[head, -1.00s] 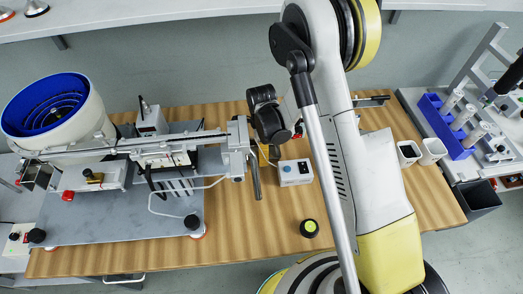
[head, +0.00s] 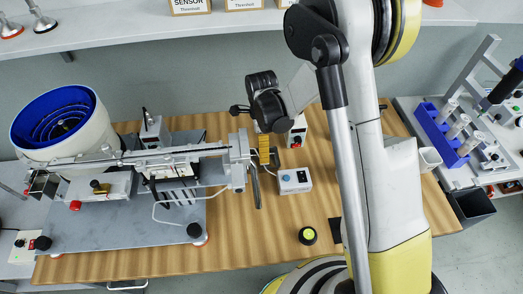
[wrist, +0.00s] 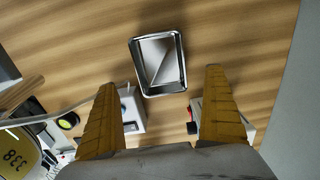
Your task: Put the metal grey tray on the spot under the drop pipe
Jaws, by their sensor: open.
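The metal grey tray (wrist: 158,63) lies flat on the wooden table in the wrist view, a shiny shallow rectangular tray that looks empty. My gripper (wrist: 160,82) is open, with its two yellow fingers on either side of the tray's near part in the picture; I see no contact. In the head view my gripper (head: 264,152) points down beside the end of the feeder rail. I cannot make out the tray there. A grey block with a dark pipe-like part (head: 256,187) stands at the rail's end; I cannot tell the spot under it.
A white control box (head: 294,180) stands close to the right of my gripper, and a white box with a red button (head: 298,132) stands behind it. The bowl feeder (head: 62,120) fills the left. A yellow-topped button (head: 308,235) is at the front. The table's front middle is clear.

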